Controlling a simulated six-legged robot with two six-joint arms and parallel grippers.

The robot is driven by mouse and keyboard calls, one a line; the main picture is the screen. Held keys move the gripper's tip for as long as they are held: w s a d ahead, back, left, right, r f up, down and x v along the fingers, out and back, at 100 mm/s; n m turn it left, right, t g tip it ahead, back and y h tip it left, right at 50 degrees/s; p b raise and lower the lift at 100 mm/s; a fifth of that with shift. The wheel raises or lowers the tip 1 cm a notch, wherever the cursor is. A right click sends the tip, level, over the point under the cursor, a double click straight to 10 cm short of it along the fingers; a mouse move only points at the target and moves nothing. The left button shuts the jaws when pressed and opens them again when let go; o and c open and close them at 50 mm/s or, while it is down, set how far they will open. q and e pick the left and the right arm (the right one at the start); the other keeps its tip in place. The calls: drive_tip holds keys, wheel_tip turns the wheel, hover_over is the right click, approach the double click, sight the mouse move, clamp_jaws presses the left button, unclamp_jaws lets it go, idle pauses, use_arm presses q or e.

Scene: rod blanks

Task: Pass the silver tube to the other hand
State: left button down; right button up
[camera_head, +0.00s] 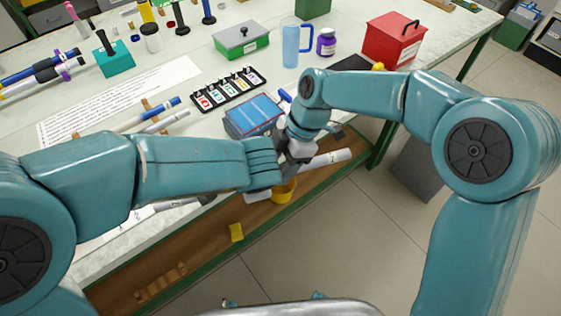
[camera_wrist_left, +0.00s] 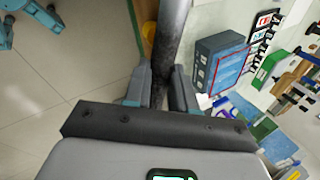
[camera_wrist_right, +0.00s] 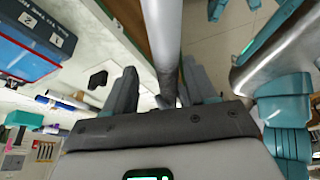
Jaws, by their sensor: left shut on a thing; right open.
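The silver tube (camera_head: 328,160) is held above the table's front edge, its pale end pointing right. In the left wrist view the tube (camera_wrist_left: 172,25) runs between the fingers of my left gripper (camera_wrist_left: 160,90), which is shut on it. A dark section shows near the fingers. In the right wrist view the tube (camera_wrist_right: 164,30) passes between the fingers of my right gripper (camera_wrist_right: 162,90), which is open around it. In the head view both grippers meet at the tube and partly hide it, so finger contact on the right is unclear.
A blue box (camera_head: 253,115) stands just behind the grippers, near a black rack (camera_head: 228,90). A blue mug (camera_head: 291,45), a purple jar (camera_head: 326,42) and a red box (camera_head: 393,38) stand farther back. A yellow ring-like thing (camera_head: 284,192) is below the grippers.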

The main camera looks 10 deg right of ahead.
clamp_jaws()
use_arm(q)
drive_tip(key=c, duration=0.8)
unclamp_jaws()
drive_tip(key=v, duration=1.2)
wheel_tip(320, 180, down, 22)
drive_tip(key=s+a+n+g+h, duration=0.2)
drive_tip(key=n+g+h, duration=0.25)
drive_tip(key=n, duration=0.35)
use_arm(e)
drive_tip(key=shift+w, duration=0.1)
use_arm(q)
drive_tip(key=s+a+f+n, duration=0.2)
drive_tip(key=a+f+n, duration=0.1)
drive_tip(key=f, duration=0.1)
drive_tip(key=s+a+f+n, duration=0.2)
drive_tip(key=s+f+n, duration=0.1)
drive_tip(key=f, duration=0.2)
drive_tip(key=s+a+f+n, duration=0.2)
drive_tip(key=a+f+n, duration=0.1)
drive_tip(key=f, duration=0.2)
drive_tip(key=shift+s+a+f+n+h, duration=0.2)
drive_tip(key=shift+s+a+n+h, duration=0.05)
drive_tip(key=shift+a+n+h, duration=0.1)
